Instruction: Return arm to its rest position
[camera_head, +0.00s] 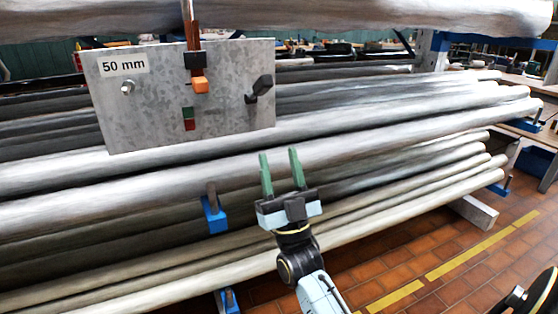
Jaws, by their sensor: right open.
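My right gripper (282,172) shows in the lower middle of the head view, its two green fingers apart and pointing up. Nothing is between the fingers. My right arm comes up to it from the bottom edge. The gripper is below and to the right of a grey metal plate (150,110) marked "50 mm", apart from it in the picture. The plate carries an orange-tipped piece (200,86), a black knob (260,88), a bolt (127,87) and a small green and red mark (189,118). My left gripper is not in view.
Long silvery pipes (400,122) lie stacked on a rack across the view, behind the gripper. Blue rack supports (215,215) stick out in front. The tiled floor (450,268) with a yellow line (470,256) is open at the lower right. A dark round object (540,295) is in the bottom right corner.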

